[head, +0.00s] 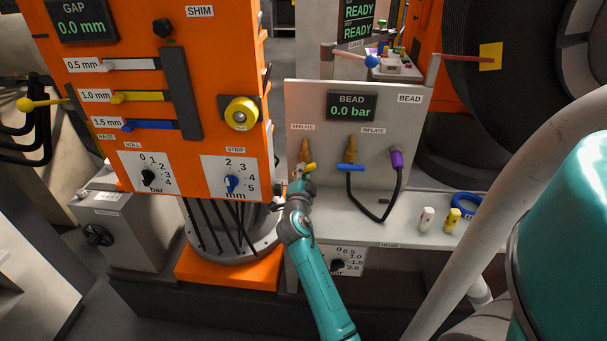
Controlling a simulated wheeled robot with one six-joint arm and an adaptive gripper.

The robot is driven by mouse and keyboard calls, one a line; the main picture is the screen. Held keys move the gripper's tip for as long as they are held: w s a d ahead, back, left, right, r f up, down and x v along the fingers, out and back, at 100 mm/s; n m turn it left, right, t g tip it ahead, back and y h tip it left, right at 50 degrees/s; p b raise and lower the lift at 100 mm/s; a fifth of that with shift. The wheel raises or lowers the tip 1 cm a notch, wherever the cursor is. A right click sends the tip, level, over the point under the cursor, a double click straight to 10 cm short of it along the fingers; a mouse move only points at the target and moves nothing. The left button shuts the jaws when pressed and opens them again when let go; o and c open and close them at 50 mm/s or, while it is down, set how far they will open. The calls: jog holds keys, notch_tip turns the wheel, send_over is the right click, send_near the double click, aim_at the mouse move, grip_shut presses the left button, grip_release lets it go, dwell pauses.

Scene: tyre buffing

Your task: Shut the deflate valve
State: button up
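The deflate valve (304,149) is a brass fitting under the DEFLATE label on the grey BEAD panel (308,100). Its small yellow handle (310,167) shows just below the brass body, tilted and partly hidden by my gripper. My gripper (299,179) is right at the handle, at the end of my teal arm coming up from below. It is small here, and I cannot tell whether its fingers are open or shut, or whether they touch the handle.
The inflate valve (350,152) with a blue crosswise handle (350,167) stands to the right, with a black hose (370,217) looping to a purple-ended fitting (396,158). The BEAD display (352,106) reads 0.0 bar. The orange SHIM cabinet (140,90) is close on the left.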

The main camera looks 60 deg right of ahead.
jog(key=shift+o, duration=0.3)
jog(key=v, duration=0.2)
jog(key=shift+s+a, duration=0.1)
jog(key=shift+a, duration=0.1)
dwell(0.3)
jog(key=shift+n, duration=0.6)
jog(key=shift+d, duration=0.15)
jog(key=shift+x, duration=1.15)
